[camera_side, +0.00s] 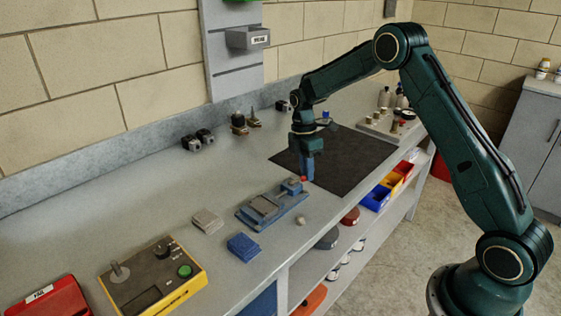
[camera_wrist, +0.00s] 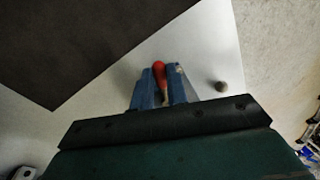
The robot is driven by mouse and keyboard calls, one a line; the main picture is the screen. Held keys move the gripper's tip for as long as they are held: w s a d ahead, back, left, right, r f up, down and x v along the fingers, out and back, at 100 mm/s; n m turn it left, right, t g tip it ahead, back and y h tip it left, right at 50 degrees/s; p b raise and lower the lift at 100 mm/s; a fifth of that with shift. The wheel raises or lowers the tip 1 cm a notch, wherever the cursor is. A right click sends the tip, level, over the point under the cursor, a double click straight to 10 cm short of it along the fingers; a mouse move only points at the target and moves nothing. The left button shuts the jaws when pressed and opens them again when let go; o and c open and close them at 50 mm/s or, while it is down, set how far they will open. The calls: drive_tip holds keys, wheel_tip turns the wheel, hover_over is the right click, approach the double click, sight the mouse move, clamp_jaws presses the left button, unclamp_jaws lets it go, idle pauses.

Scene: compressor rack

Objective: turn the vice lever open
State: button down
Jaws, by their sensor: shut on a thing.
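The blue vice (camera_side: 270,207) sits on the grey bench, with a grey plate-like part on top of its bed. Its lever has a red handle (camera_side: 304,179) at the right end of the vice. The red handle also shows in the wrist view (camera_wrist: 159,76), between the blue fingers. My gripper (camera_wrist: 161,88) is shut on the lever's red handle, with a finger on each side. In the side view my gripper (camera_side: 305,172) points down at the vice's right end and hides part of the lever. The vice body is out of the wrist view.
A dark mat (camera_side: 345,158) lies behind and right of my gripper. A small round knob-like thing (camera_side: 300,221) lies in front of the vice. A grey block (camera_side: 207,221) and blue blocks (camera_side: 243,246) lie left of it. A yellow control box (camera_side: 153,277) stands front left.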

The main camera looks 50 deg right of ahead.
drive_tip(key=shift+w+d+n+h, duration=0.15)
drive_tip(key=shift+w+n, duration=0.15)
drive_tip(key=shift+n, duration=0.35)
drive_tip(key=shift+w+a+n+h, duration=0.1)
drive_tip(key=shift+w+n, duration=0.25)
drive_tip(key=shift+n, duration=0.25)
drive_tip(key=shift+w+d+n+h, duration=0.15)
drive_tip(key=shift+w+n, duration=0.15)
drive_tip(key=shift+n, duration=0.35)
drive_tip(key=shift+a, duration=0.15)
drive_tip(key=c, duration=1.4)
unclamp_jaws()
drive_tip(key=shift+r, duration=0.15)
drive_tip(key=shift+w+r, duration=0.45)
drive_tip(key=shift+r, duration=1.75)
drive_tip(key=shift+w+r, duration=0.45)
drive_tip(key=shift+r, duration=1.7)
drive_tip(key=shift+w+r, duration=0.45)
drive_tip(key=shift+r, duration=1.75)
drive_tip(key=shift+r, duration=0.1)
